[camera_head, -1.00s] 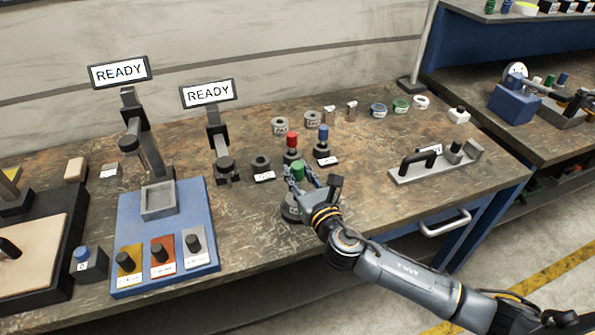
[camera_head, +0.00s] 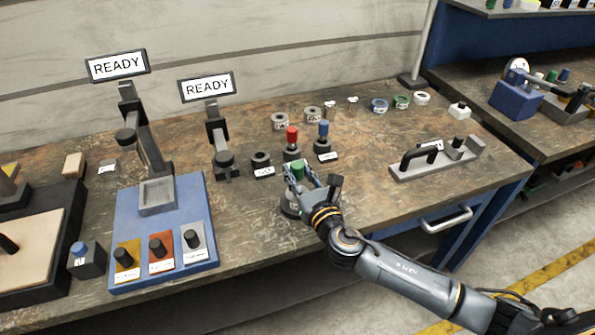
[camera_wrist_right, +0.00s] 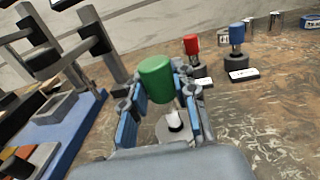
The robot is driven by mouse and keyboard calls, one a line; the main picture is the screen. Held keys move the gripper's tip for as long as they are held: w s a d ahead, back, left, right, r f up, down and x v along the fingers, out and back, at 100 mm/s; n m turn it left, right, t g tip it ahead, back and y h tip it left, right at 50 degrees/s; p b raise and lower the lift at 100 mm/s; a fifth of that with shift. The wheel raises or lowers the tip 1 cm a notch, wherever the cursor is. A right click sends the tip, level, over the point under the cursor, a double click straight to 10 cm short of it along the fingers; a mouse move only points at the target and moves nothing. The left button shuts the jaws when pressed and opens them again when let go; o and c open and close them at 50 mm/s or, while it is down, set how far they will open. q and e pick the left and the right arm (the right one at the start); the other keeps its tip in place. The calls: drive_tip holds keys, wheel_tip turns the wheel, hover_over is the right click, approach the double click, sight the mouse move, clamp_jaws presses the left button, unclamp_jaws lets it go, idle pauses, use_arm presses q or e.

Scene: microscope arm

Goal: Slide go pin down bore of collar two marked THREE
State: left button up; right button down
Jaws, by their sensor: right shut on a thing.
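My right gripper (camera_head: 303,181) is shut on the green-headed go pin (camera_head: 298,168), which stands upright between its fingers. In the right wrist view the green head (camera_wrist_right: 159,80) sits between the blue-padded fingers, and a pale shank tip (camera_wrist_right: 174,121) shows below. A round grey collar (camera_head: 289,205) is directly under the gripper; it also shows in the right wrist view (camera_wrist_right: 165,132). The tip is at or just over the collar's bore; I cannot tell how far in it is. No marking on this collar is readable. My left gripper is not in view.
A red-headed pin (camera_head: 292,136) and a blue-headed pin (camera_head: 323,131) stand in dark holders just behind. Grey collars (camera_head: 280,121) stand farther back. A blue-based microscope stand (camera_head: 190,235) is left. A handled fixture (camera_head: 435,160) is right, with bare tabletop between.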

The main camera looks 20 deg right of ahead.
sight(299, 186)
drive_tip(key=shift+f+b, duration=1.55)
drive_tip(key=shift+f, duration=0.45)
drive_tip(key=c, duration=1)
unclamp_jaws()
drive_tip(key=shift+s, duration=0.1)
drive_tip(key=s, duration=0.4)
drive_tip(key=s+d, duration=0.1)
drive_tip(key=s, duration=0.6)
drive_tip(key=shift+s+d+r, duration=0.1)
drive_tip(key=shift+s+d, duration=0.05)
drive_tip(key=shift+s, duration=0.25)
